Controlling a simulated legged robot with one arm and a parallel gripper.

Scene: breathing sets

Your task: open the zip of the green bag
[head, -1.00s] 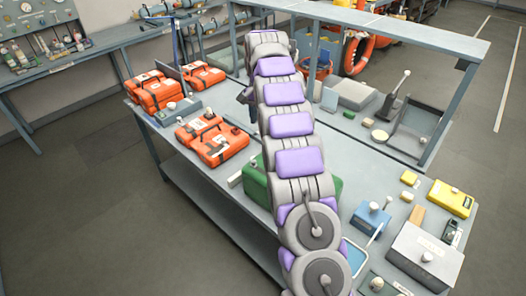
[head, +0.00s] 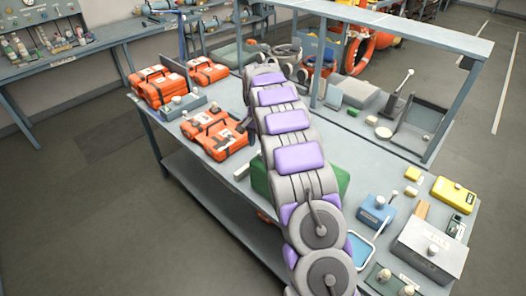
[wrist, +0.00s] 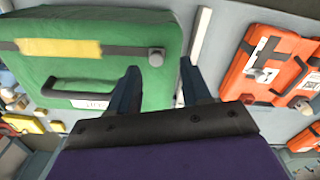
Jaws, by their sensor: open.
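The green bag (head: 259,176) lies on the workbench, mostly hidden behind my arm in the head view. In the wrist view the bag (wrist: 110,85) fills the upper left, with a yellow strip, a dark handle and a white label. A dark zip line runs across it to a grey knob-like pull (wrist: 155,57) near its right edge. My gripper (wrist: 158,76) is open and empty. Its two dark fingers point toward the bag's right edge, with the pull appearing between and just beyond the tips. I cannot tell whether a finger touches the bag.
Orange cases (head: 215,135) lie left of the bag in the head view; one orange case (wrist: 270,70) is close to my gripper's right in the wrist view. A blue box (head: 373,212), a yellow case (head: 453,194) and a grey box (head: 430,248) stand on the right. A raised shelf edges the bench's back.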

